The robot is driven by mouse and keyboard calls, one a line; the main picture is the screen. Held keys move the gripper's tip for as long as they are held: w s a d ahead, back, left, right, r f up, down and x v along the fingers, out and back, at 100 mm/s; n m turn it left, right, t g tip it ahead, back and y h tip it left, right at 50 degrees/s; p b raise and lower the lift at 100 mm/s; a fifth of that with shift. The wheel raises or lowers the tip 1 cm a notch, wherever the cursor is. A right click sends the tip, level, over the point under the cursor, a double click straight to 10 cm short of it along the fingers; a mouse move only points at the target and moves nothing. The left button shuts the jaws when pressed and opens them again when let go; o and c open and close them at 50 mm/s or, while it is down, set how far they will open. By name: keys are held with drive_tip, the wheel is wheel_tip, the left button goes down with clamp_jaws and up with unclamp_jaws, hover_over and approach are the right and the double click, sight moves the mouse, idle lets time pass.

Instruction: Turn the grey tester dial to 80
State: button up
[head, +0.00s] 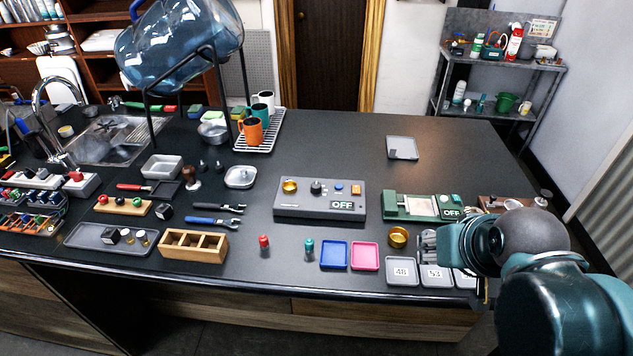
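The grey tester (290,204) is a flat grey box in the middle of the black counter. A dark round dial (316,187) sits on its top, between a brass-coloured round part (290,186) and a small blue button (339,189). An orange button (355,190) is at its right end. Its display (342,205) reads OFF. The dial's setting is too small to read. My gripper (427,245) is to the right of the tester, near the counter's front edge, apart from the dial. Its fingers are partly hidden and too small to tell open or shut.
A green device (396,209) reading OFF stands right of the tester. A brass cup (398,237) and numbered grey trays (401,283) lie near my gripper. Red (264,242) and teal (309,248) small parts and blue (334,267) and pink (365,268) trays stand in front of the tester.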

drive_tip(key=w+a+r+n+g+p, duration=0.25)
drive_tip(key=w+a+r+p, duration=0.2)
drive_tip(key=w, duration=0.25)
drive_tip(key=n+g+p, duration=0.5)
drive_tip(key=n+p, duration=0.8)
drive_tip(key=p, duration=0.1)
hover_over(317, 185)
drive_tip(key=shift+w+f, duration=0.2)
drive_tip(key=shift+f, duration=1.65)
drive_tip(key=shift+f, duration=0.1)
drive_tip(key=shift+s+a+f, duration=0.1)
drive_tip(key=shift+s+f, duration=0.05)
drive_tip(key=shift+f, duration=3.65)
